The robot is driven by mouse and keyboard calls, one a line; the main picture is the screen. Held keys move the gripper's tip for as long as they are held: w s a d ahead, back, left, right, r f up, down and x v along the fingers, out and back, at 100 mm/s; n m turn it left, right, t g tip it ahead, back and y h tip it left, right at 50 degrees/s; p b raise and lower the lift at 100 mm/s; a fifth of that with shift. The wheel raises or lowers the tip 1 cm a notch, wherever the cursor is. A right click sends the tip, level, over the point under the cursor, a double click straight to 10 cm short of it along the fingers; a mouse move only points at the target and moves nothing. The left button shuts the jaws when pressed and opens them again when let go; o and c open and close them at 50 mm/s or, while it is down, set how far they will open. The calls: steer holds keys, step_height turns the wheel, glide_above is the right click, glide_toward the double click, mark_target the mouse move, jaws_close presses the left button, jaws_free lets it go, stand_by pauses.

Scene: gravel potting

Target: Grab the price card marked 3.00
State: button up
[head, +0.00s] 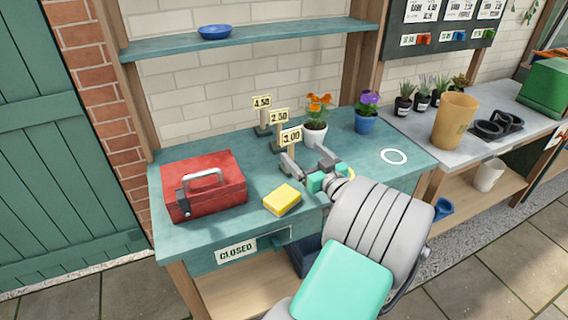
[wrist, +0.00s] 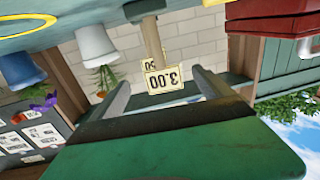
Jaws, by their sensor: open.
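The price card marked 3.00 (head: 291,136) is a small cream card on an upright wooden stake, the nearest of three on the teal bench. In the wrist view, which is upside down, the card (wrist: 163,82) and its stake (wrist: 152,40) appear between my two fingers. My gripper (head: 307,161) is open, low over the bench, just in front of the stake. I cannot tell whether the fingertips reach past the stake. The card's base is partly hidden by my gripper in the head view. The cards marked 2.50 (head: 279,116) and 4.50 (head: 262,102) stand behind it.
A white pot with orange flowers (head: 316,132) and a blue pot with purple flowers (head: 366,120) stand to the right. A yellow sponge (head: 282,199) and a red toolbox (head: 204,190) lie to the left. A white ring (head: 394,156) marks clear bench at right.

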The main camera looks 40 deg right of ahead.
mark_target(292, 140)
steer(key=w, duration=0.2)
steer(key=w+p, duration=0.1)
steer(key=w, duration=0.1)
steer(key=w+d+r, duration=0.1)
steer(key=w, duration=0.2)
steer(key=shift+p, duration=0.35)
steer(key=shift+s, duration=0.15)
jaws_close()
stand_by(0.3)
